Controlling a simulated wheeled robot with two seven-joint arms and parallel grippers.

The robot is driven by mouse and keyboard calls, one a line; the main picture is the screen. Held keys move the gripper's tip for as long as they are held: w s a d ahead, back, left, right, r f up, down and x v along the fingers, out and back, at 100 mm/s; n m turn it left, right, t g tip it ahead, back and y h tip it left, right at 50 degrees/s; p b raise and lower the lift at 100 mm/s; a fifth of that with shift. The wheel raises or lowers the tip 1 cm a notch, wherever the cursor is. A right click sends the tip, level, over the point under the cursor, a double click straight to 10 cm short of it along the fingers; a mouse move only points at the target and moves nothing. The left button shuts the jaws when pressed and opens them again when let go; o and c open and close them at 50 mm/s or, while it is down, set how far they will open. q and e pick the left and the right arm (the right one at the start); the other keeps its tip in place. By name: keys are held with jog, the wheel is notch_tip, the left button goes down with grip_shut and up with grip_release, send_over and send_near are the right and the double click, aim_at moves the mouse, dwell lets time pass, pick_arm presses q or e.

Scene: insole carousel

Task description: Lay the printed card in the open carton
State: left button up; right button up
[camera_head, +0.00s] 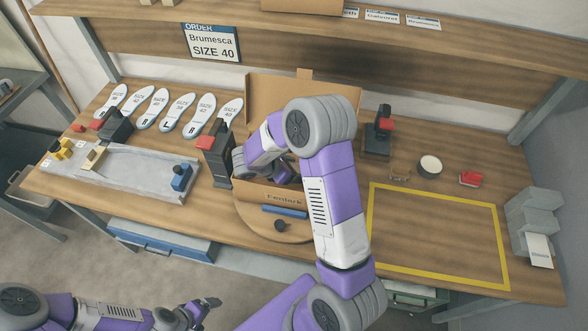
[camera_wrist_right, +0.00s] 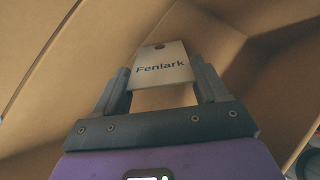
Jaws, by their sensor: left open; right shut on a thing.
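The open carton (camera_head: 335,97) stands on the round wooden turntable, its tall back flap raised; its front wall carries a printed name. My right arm reaches over it, and its gripper is hidden in the head view. In the right wrist view, my right gripper (camera_wrist_right: 164,80) is shut on the white printed card (camera_wrist_right: 162,57), marked "Fenlark". Brown cardboard walls surround the card there; whether it touches the carton floor I cannot tell. My left gripper (camera_head: 206,307) is open and empty, low in front of the bench.
The turntable (camera_head: 251,226) sits near the bench's front edge. Several insoles (camera_head: 175,113) lie at the back left, behind a grey fixture tray (camera_head: 135,168). A dark post with a red top (camera_head: 218,160) stands left of the carton. The yellow-outlined area (camera_head: 440,240) is clear.

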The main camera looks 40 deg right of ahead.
jog(key=o, duration=1)
jog(key=shift+o, duration=0.2)
jog(key=v, duration=0.7)
jog(key=shift+a+r, duration=0.2)
jog(key=shift+a, duration=0.05)
jog(key=shift+r+p, duration=0.1)
jog(key=shift+p, duration=0.2)
